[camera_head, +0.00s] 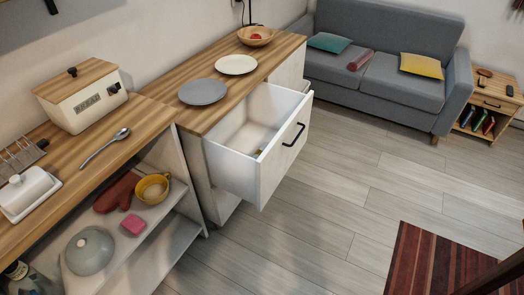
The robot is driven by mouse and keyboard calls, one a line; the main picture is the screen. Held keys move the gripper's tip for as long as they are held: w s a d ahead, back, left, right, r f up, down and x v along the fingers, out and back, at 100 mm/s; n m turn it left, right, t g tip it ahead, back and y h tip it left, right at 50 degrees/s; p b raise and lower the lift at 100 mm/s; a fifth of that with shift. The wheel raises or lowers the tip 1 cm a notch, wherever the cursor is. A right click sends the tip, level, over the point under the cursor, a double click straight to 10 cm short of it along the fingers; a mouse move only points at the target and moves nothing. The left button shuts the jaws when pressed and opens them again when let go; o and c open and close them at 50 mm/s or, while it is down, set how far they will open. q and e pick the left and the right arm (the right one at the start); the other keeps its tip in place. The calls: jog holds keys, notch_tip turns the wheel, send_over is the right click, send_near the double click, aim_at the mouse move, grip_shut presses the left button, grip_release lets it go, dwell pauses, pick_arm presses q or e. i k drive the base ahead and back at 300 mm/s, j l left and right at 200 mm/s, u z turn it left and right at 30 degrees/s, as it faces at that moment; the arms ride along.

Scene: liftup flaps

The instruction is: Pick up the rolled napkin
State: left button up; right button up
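A dusty-red rolled cloth (360,59), which looks like the rolled napkin, lies on the seat of the grey sofa (405,82) at the back. It lies between a teal pillow (328,42) and a yellow pillow (421,66), apart from both. Neither of my grippers is in view, so their distance from the roll and their state do not show.
An open white drawer (285,148) juts into the room from the wood-topped cabinet (222,108). Open shelves (150,232) stand at the left. A side table (494,98) stands right of the sofa. The floor (330,190) before the sofa is clear; a striped rug (435,262) lies lower right.

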aim_at(260, 150)
jog(key=i+l+u, duration=0.15)
jog(key=i+l, duration=0.45)
jog(key=i+l+u, duration=0.1)
jog(key=i+l, duration=0.45)
jog(key=l, duration=0.2)
